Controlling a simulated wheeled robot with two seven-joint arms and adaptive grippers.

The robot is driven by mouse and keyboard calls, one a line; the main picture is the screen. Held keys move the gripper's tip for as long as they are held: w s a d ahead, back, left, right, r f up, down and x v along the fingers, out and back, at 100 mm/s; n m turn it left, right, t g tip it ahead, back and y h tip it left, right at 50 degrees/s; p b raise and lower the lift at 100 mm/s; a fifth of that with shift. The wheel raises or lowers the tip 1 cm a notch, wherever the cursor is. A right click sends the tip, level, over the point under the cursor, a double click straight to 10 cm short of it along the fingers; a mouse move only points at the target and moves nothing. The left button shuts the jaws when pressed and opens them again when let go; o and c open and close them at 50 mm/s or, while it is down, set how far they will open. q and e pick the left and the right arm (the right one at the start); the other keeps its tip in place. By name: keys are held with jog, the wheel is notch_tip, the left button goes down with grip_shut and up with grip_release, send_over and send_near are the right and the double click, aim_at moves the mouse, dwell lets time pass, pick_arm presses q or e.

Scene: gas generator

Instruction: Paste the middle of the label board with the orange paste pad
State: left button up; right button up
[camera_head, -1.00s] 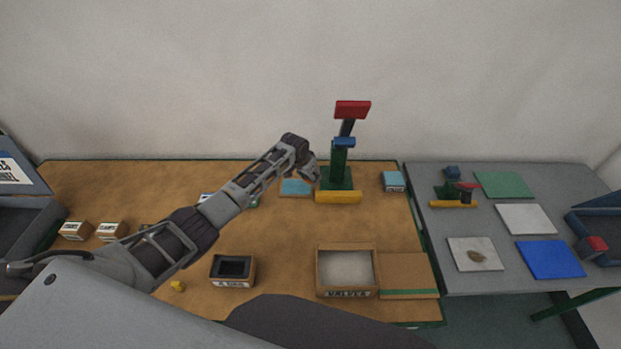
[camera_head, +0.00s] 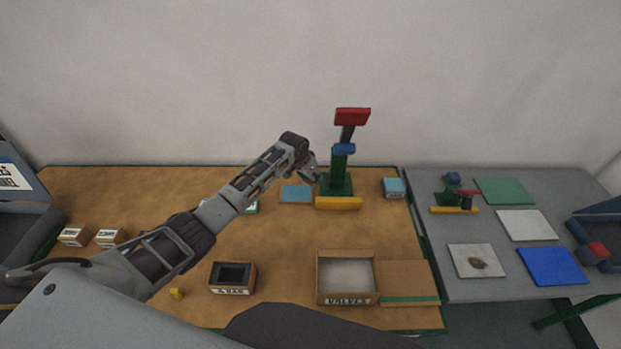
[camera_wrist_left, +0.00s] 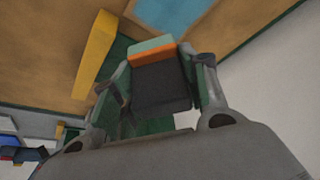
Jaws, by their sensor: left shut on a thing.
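My left gripper (camera_head: 312,172) is in front of the green stand at the back of the bench. In the left wrist view, the left gripper (camera_wrist_left: 155,78) is shut on a dark block (camera_wrist_left: 160,90) with an orange band (camera_wrist_left: 152,55), which I take as the orange paste pad. A teal strip (camera_wrist_left: 151,43) shows beyond the orange band; I cannot tell if it is attached. A light blue flat piece (camera_head: 296,194) lies on the bench left of the stand and shows in the left wrist view (camera_wrist_left: 172,12). I cannot tell which thing is the label board. My right gripper is not in view.
The green stand (camera_head: 338,176) has a red plate on top and a yellow bar (camera_head: 338,203) in front. An open VALVES box (camera_head: 347,300) and a small dark box (camera_head: 232,277) stand nearer. A grey table (camera_head: 455,215) at right holds coloured plates.

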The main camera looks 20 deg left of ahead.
pick_arm(q)
jog(key=shift+r, duration=1.1)
